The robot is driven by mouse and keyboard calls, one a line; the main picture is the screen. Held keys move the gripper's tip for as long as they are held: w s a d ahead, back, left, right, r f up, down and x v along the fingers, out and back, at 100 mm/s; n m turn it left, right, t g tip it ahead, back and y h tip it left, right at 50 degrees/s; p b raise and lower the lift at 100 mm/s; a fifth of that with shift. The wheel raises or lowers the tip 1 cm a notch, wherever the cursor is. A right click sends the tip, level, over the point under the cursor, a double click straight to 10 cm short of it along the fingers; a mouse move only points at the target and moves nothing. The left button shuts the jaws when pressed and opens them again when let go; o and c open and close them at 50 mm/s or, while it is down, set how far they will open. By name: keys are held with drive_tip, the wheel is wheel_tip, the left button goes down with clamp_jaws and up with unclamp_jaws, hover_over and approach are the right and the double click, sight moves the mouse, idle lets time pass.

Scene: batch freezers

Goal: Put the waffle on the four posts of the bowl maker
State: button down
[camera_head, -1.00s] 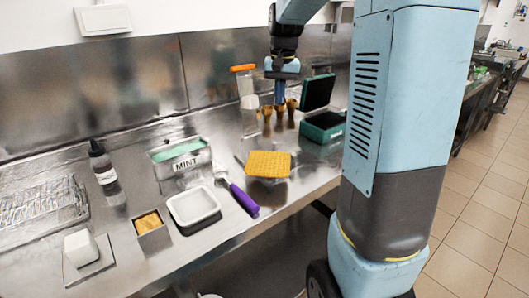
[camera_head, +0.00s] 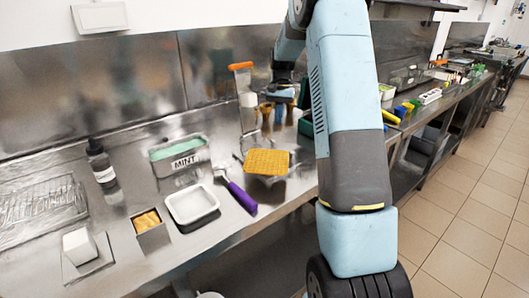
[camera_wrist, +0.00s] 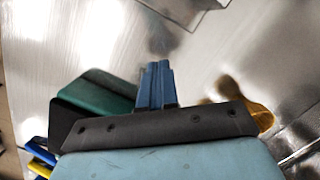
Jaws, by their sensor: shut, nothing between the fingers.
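The waffle (camera_head: 267,162) is a flat golden grid square in the head view, lying level near the counter's front edge. Thin metal parts show at its left and right edges, and it appears raised on the bowl maker; the posts under it are mostly hidden. The bowl maker (camera_head: 243,100) has an upright frame with an orange handle, behind and left of the waffle. My gripper (camera_head: 280,98) is behind and above the waffle, apart from it. In the wrist view its blue fingers (camera_wrist: 156,70) are shut together and empty.
Brown cones (camera_head: 266,115) stand close to my gripper; one cone also shows in the wrist view (camera_wrist: 262,118). A teal-and-black appliance (camera_head: 306,124) is partly hidden behind my arm. A purple-handled scoop (camera_head: 241,196), white tray (camera_head: 192,204) and mint tub (camera_head: 180,155) are left.

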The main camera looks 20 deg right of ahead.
drive_tip(key=s+a, duration=0.4)
drive_tip(key=s, duration=0.2)
drive_tip(key=s+a, duration=0.4)
drive_tip(key=s, duration=0.3)
drive_tip(key=s+a, duration=0.4)
drive_tip(key=s, duration=0.2)
drive_tip(key=shift+s+a, duration=0.2)
drive_tip(key=shift+a, duration=0.1)
drive_tip(key=shift+s+a+f, duration=0.1)
drive_tip(key=shift+s+f, duration=0.05)
drive_tip(key=shift+s, duration=0.1)
drive_tip(key=shift+w+f, duration=0.1)
drive_tip(key=shift+f, duration=0.25)
drive_tip(key=shift+s+f, duration=0.2)
drive_tip(key=shift+f, duration=0.1)
